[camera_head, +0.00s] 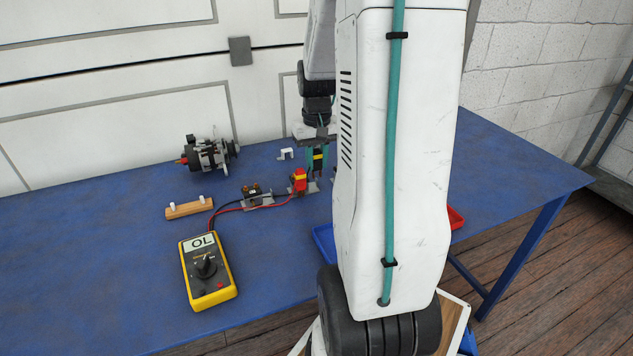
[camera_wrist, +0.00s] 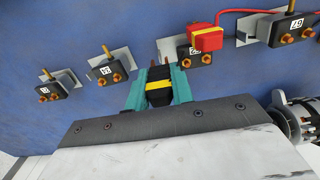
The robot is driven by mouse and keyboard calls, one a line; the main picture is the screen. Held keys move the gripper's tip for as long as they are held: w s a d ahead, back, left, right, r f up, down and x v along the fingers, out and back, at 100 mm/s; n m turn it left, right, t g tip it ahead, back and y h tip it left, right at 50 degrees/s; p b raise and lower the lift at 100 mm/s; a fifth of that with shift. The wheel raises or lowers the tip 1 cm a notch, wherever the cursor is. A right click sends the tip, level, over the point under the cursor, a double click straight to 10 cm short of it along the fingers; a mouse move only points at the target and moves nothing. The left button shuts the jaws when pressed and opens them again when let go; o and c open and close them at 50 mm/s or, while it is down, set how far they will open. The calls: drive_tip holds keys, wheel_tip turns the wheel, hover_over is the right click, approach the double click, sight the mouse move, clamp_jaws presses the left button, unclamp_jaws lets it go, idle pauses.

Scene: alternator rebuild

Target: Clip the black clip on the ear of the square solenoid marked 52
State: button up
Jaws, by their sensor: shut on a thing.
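My gripper (camera_wrist: 158,92) is shut on the black clip (camera_wrist: 159,86), which has a yellow band. In the head view my gripper (camera_head: 317,163) is low over the table, just behind the red clip. In the wrist view a black solenoid (camera_wrist: 190,62) with copper studs on a silver plate is just right of the held clip. Its label is partly covered by the red clip (camera_wrist: 206,38), so I cannot read it surely as 52. The held clip's tip is hidden, and I cannot tell whether it touches an ear.
Other solenoids stand in the row: one marked 67 (camera_wrist: 292,30), one apparently 54 (camera_wrist: 110,72), and one at far left (camera_wrist: 52,92). A yellow multimeter (camera_head: 207,271) reads OL, its leads crossing the table. An alternator (camera_head: 208,155) and a wooden peg block (camera_head: 188,209) stand left.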

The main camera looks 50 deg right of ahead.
drive_tip(key=shift+f, duration=0.9)
drive_tip(key=o, duration=0.8)
wheel_tip(320, 180, up, 8)
drive_tip(key=shift+r, duration=0.25)
